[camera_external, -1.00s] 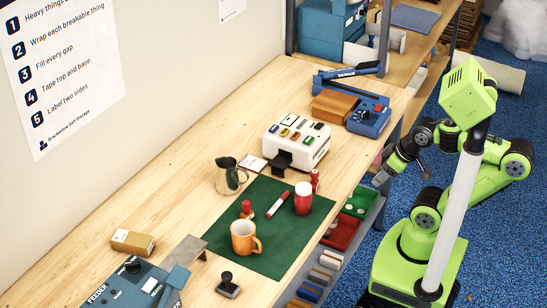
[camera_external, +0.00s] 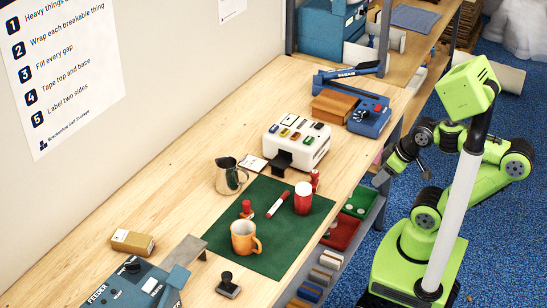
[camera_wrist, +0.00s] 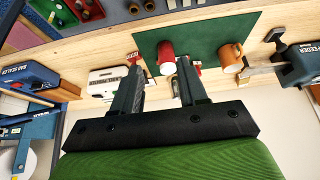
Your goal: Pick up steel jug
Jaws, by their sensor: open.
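The steel jug (camera_external: 229,176) stands upright on the wooden bench, at the back left corner of the green mat (camera_external: 272,256). It is shiny metal with a handle and looks dark inside. I cannot make it out in the wrist view, where my fingers stand in front of part of the bench. My gripper (camera_external: 386,168) is off the bench's front edge, to the right of the jug and well apart from it. In the wrist view my gripper (camera_wrist: 160,85) has its two dark fingers apart with nothing held between them.
On the mat are an orange mug (camera_external: 244,238), a red cup (camera_external: 303,198) and a red-and-white marker (camera_external: 278,204). A white label printer (camera_external: 297,143) stands behind the jug's right side. A blue feeder machine (camera_external: 135,287) is front left. Bare bench lies left of the jug.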

